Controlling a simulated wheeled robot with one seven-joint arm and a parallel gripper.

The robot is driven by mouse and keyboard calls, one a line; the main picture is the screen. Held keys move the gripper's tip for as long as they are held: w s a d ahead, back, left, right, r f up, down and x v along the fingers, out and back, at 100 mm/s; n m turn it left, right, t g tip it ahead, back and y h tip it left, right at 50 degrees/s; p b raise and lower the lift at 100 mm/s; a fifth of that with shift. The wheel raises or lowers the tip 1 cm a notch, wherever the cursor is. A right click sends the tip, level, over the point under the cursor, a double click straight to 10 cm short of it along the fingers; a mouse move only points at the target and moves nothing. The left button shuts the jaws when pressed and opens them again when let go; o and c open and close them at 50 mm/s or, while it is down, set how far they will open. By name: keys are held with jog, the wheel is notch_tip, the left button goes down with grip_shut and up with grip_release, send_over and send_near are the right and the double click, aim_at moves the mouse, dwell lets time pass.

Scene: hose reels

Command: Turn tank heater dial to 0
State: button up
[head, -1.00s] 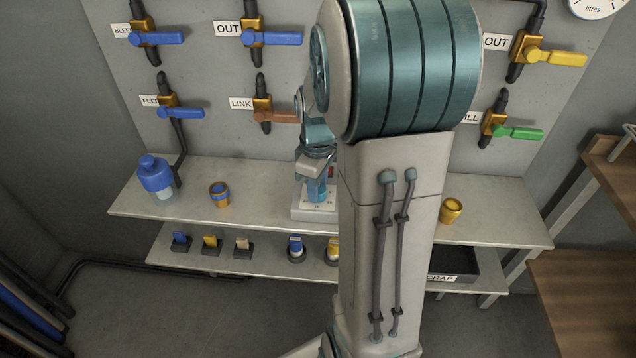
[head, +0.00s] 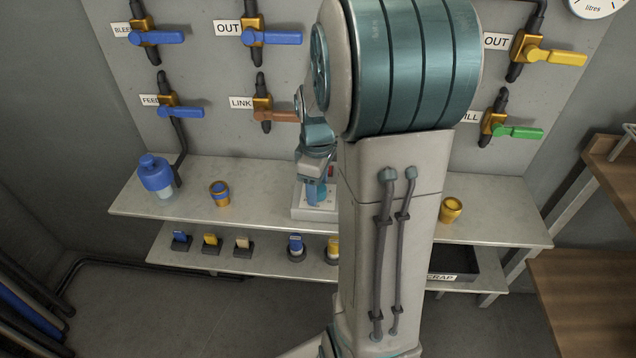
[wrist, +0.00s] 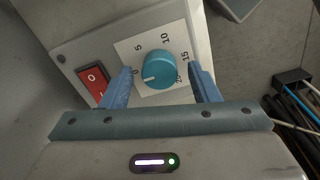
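The tank heater is a pale box (head: 313,214) on the upper shelf, partly hidden by my arm in the head view. In the wrist view its round teal dial (wrist: 159,69) sits on a white scale plate (wrist: 152,42) marked 0, 5, 10, 15 and 20. The dial's white mark points to the lower left, close to the 0. My gripper (wrist: 161,72) is open, with one blue finger on each side of the dial and a visible gap on both sides. In the head view my gripper (head: 316,191) is over the box.
A red rocker switch (wrist: 93,82) is left of the dial, near the left finger. Valves with coloured handles line the wall behind.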

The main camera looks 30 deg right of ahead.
jog(key=shift+r, duration=0.15)
notch_tip(320, 180, up, 14)
jog(key=p, duration=0.2)
jog(key=shift+f, duration=0.25)
jog(key=s+a+r+m+t+p, duration=0.2)
jog(key=s+a+r+m+p, duration=0.4)
jog(key=s+a+m+p, duration=0.2)
jog(key=shift+s+a+r+m+t+p, duration=0.15)
jog(key=shift+s+a+m+t+p, duration=0.2)
jog(key=shift+s+a+p, duration=1.2)
jog(key=shift+s+a+b, duration=0.35)
jog(key=shift+s+b, duration=0.25)
jog(key=shift+s, duration=0.05)
